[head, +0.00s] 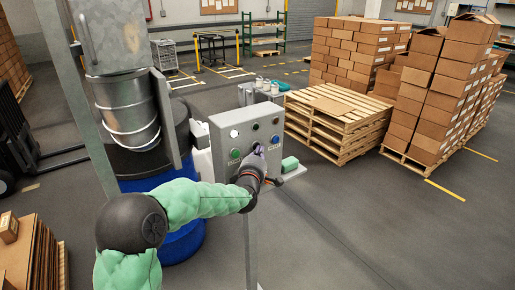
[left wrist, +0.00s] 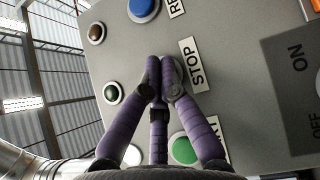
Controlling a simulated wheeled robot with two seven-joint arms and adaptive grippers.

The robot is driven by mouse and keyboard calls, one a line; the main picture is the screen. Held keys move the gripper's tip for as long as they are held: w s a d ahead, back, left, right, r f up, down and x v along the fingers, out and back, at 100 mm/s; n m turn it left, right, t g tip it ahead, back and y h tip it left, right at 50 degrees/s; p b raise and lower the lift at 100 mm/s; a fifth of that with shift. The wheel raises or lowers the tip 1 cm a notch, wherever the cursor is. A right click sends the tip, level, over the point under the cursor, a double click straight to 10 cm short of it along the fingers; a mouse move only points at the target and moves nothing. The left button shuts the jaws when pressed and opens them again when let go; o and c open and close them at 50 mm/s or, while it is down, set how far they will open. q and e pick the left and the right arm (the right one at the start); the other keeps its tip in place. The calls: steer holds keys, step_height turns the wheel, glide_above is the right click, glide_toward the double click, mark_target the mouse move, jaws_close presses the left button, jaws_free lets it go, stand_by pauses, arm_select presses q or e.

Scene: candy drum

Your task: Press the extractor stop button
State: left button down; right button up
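A grey control panel (head: 222,140) stands on a post in the middle of the head view. The STOP label (left wrist: 191,64) shows in the left wrist view. The stop button beside it is mostly hidden behind my fingers; part of a round grey rim (left wrist: 177,80) shows. My left gripper (left wrist: 160,66) has its purple fingers drawn together at the tips, with nothing seen between them. The tips are over the button spot, and I cannot tell whether they press it. In the head view the left gripper (head: 258,153) is at the panel's face. My right gripper is not in view.
A green button (left wrist: 185,148) and a blue button (left wrist: 143,9) lie on either side of the stop spot. A blue drum (head: 178,245) stands left of the panel. Stacked pallets (head: 338,120) and cartons (head: 432,105) stand behind. Floor at right is clear.

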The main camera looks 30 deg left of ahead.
arm_select(q)
steer(key=shift+d, duration=0.1)
steer(key=shift+s+d+b, duration=0.3)
steer(key=shift+d+b, duration=0.05)
steer(key=shift+d, duration=0.3)
steer(key=shift+s+d+b, duration=0.1)
steer(key=shift+s+d, duration=0.25)
steer(key=shift+d, duration=0.4)
steer(key=shift+s+d+b, duration=0.15)
steer(key=shift+s+d, duration=0.15)
steer(key=shift+d, duration=0.5)
steer(key=shift+s+d+b, duration=0.1)
steer(key=shift+s+d, duration=0.25)
steer(key=shift+d, duration=0.4)
steer(key=shift+f, duration=0.1)
